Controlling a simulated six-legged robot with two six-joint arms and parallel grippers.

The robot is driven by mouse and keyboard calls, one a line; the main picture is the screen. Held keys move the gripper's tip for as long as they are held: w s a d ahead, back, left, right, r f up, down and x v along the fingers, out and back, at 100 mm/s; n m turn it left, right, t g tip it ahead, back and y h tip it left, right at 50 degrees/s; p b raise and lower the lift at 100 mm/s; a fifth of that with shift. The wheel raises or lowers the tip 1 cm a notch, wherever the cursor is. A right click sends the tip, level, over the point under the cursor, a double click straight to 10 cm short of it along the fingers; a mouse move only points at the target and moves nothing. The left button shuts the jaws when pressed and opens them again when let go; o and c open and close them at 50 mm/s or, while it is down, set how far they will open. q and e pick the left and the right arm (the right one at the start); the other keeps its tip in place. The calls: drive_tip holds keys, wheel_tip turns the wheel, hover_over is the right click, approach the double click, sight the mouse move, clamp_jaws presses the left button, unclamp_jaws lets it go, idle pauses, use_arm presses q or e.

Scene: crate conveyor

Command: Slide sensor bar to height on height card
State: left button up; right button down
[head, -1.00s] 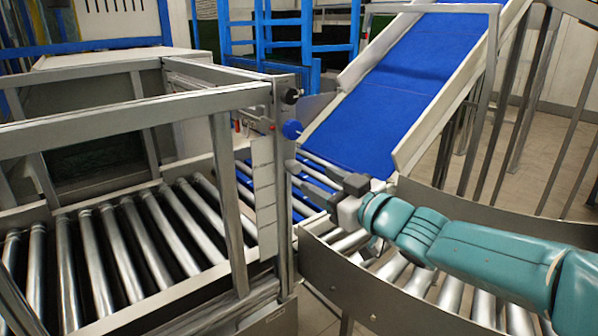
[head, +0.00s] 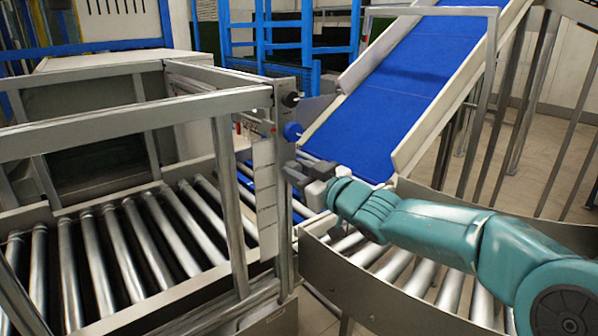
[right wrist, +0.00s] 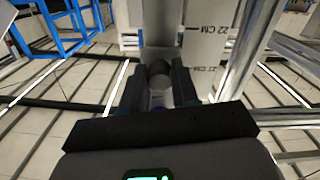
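The height card (head: 265,190) is a narrow white strip on the frame post, facing the rollers. A bar with small red parts (head: 262,128), likely the sensor bar, crosses near the card's top. My right gripper (head: 298,172) is beside the post, just right of the card. Its fingers are apart; I cannot tell whether they touch the knob. My left gripper is not in view.
A black knob (head: 291,98) and a blue knob (head: 292,131) stick out from the post (head: 284,230). A grey frame (head: 130,118) stands over the roller conveyor (head: 110,245). A blue sloping belt (head: 405,85) rises behind. A curved metal guard (head: 385,288) runs below my right arm.

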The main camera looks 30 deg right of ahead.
wheel_tip(320, 180, down, 23)
drive_tip(key=b, duration=1.9)
drive_tip(key=shift+r, duration=0.1)
drive_tip(key=c, duration=0.8)
unclamp_jaws()
drive_tip(key=shift+s+r, duration=0.2)
drive_tip(key=shift+c, duration=0.2)
drive_tip(key=shift+s+r, duration=0.1)
drive_tip(key=shift+s, duration=0.05)
drive_tip(key=shift+w, duration=0.25)
drive_tip(key=s+d+p, duration=0.1)
drive_tip(key=s, duration=1.5)
drive_tip(key=shift+s, duration=0.15)
drive_tip(key=shift+d, duration=0.1)
